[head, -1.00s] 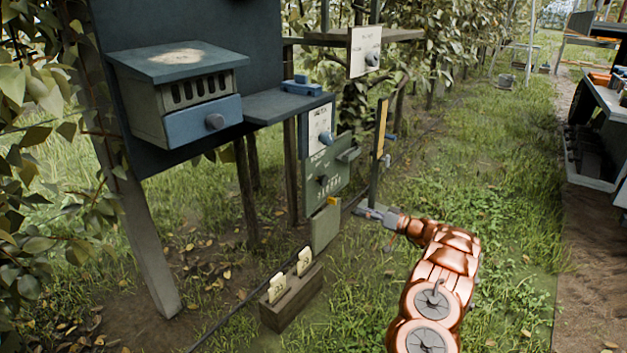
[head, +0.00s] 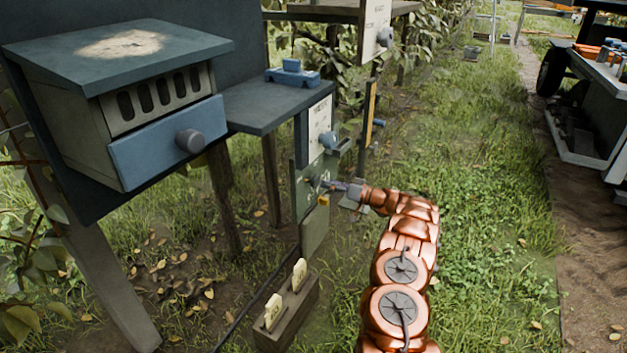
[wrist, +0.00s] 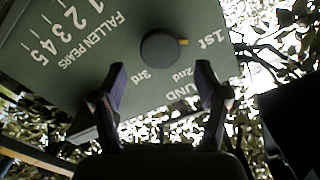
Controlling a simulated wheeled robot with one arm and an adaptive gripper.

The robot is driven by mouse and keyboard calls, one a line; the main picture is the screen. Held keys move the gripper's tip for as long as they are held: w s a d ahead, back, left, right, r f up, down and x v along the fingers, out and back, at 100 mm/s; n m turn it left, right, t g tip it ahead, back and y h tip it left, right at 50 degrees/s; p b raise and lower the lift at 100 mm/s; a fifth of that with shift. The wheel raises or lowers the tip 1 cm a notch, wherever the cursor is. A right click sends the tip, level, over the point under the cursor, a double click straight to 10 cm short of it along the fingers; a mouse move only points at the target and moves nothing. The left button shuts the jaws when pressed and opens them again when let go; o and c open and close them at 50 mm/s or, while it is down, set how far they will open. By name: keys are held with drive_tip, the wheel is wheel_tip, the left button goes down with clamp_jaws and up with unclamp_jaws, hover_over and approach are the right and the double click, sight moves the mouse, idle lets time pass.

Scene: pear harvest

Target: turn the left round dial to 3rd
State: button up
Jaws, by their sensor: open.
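The round dial (wrist: 160,48) is dark, on a green panel (wrist: 95,75) that appears upside down in the wrist view. Its orange pointer faces right, towards the "1st" label. "2nd" and "3rd" are printed below the dial there. My gripper (wrist: 161,69) is open, its fingertips apart, below the dial in that view, with nothing between them. In the head view, my gripper (head: 330,185) is close to the green panel (head: 314,232); the dial is hard to make out there. I cannot tell whether the fingers touch the panel.
A blue knob (head: 328,140) on a white plate sits just above my gripper. A blue shelf (head: 265,105) and a box with a drawer (head: 165,140) stand left. A wooden block (head: 287,318) with cream tags is below. Open grass (head: 480,170) lies right.

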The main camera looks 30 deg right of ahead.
sight(318, 180)
drive_tip(key=shift+b+x, duration=0.65)
drive_tip(key=shift+x, duration=2.2)
drive_tip(key=shift+c, duration=0.2)
